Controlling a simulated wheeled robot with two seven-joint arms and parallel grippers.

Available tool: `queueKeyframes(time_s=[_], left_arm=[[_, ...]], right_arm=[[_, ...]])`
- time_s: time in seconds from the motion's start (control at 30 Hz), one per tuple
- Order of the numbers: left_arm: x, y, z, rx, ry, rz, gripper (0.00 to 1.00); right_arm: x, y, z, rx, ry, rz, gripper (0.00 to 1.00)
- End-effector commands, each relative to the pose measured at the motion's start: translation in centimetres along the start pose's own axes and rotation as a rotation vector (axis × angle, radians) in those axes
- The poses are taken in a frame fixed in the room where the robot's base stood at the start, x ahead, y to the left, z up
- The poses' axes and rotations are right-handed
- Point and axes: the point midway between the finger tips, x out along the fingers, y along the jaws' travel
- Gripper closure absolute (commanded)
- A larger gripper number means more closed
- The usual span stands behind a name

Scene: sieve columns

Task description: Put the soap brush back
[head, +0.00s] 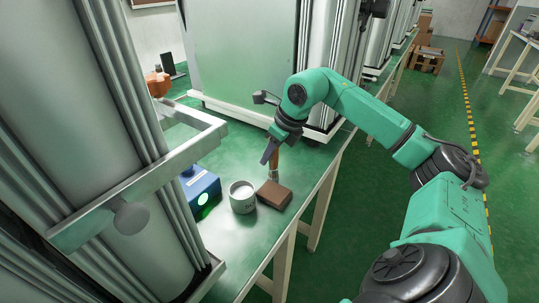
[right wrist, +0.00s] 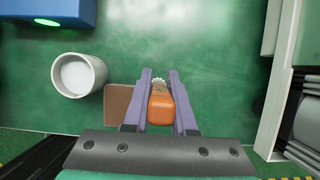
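The soap brush (head: 275,160) has an orange-brown handle and a pale bristle end pointing down. My right gripper (head: 269,151) is around its handle, above the green table behind the brown block. In the right wrist view the orange handle (right wrist: 160,108) fills the space between the two purple fingers (right wrist: 160,78), with the bristles just beyond it. I cannot tell whether the bristles touch the table. A white cup (head: 242,197) stands left of the brown block (head: 274,194); it also shows in the right wrist view (right wrist: 79,75). My left gripper is not in view.
A blue box with a lit green spot (head: 202,188) stands left of the cup. Large sieve columns (head: 75,100) with metal frames rise at the left and behind. The green table (head: 235,255) ends at its right edge, with open floor beyond.

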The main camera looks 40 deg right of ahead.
Motion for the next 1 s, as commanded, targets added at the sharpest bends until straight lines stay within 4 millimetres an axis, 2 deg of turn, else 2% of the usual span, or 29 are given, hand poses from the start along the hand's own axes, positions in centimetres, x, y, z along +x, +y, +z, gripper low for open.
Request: queueKeyframes(time_s=[0.03, 0.07, 0.1, 0.37, 0.47, 0.57, 0.8, 0.9, 1.0], left_arm=[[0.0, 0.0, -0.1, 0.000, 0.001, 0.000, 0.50], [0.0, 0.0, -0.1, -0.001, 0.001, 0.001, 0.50], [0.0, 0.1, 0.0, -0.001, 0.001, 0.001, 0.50], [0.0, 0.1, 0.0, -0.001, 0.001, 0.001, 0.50], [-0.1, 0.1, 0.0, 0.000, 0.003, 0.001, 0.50], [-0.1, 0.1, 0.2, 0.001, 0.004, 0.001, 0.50], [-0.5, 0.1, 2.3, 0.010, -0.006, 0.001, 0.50], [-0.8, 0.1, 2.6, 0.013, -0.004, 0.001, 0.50], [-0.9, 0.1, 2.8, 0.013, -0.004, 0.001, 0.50]], right_arm=[[0.0, 0.0, 0.0, 0.000, 0.000, 0.000, 0.60], [0.0, 0.0, 0.0, 0.000, 0.000, 0.000, 0.49], [0.0, 0.0, 0.0, 0.000, 0.000, 0.000, 0.46], [0.0, 0.0, 0.0, 0.000, 0.000, 0.000, 0.46], [-0.7, -0.1, 0.1, 0.000, -0.001, -0.001, 0.46], [-2.5, -0.1, 0.1, 0.001, -0.002, -0.004, 0.46], [-9.3, -0.1, 0.2, 0.001, -0.003, -0.004, 0.46], [-11.2, -0.1, 0.2, 0.001, -0.002, -0.001, 0.46], [-12.0, 0.0, 0.1, 0.001, 0.000, -0.001, 0.46]])
